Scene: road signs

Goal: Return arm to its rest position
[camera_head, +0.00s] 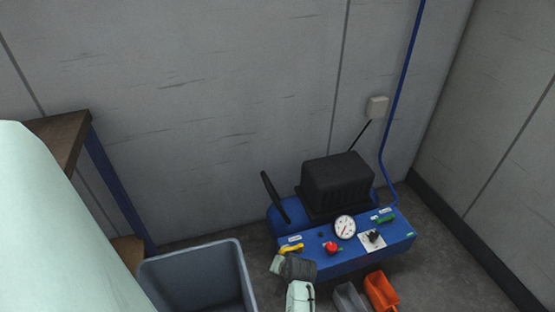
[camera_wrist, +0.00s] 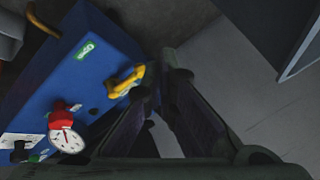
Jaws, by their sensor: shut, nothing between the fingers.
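My gripper (camera_wrist: 163,78) is shut and empty in the wrist view, its dark fingers converging over the floor. A yellow lever (camera_wrist: 126,80) on the blue compressor (camera_wrist: 88,62) lies just left of the fingertips; I cannot tell whether they touch. In the head view my arm's pale and dark end links reach up from the bottom edge to the front left of the compressor (camera_head: 340,258), just below the yellow lever (camera_head: 291,248). The fingertips are not clear there.
A grey bin (camera_head: 200,275) stands left of my arm. Grey (camera_head: 350,298) and orange (camera_head: 382,290) scoop-like things lie to its right. The compressor's red knob (camera_head: 332,248) and gauge (camera_head: 344,227) are close. A shelf (camera_head: 65,135) stands left; walls enclose the corner.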

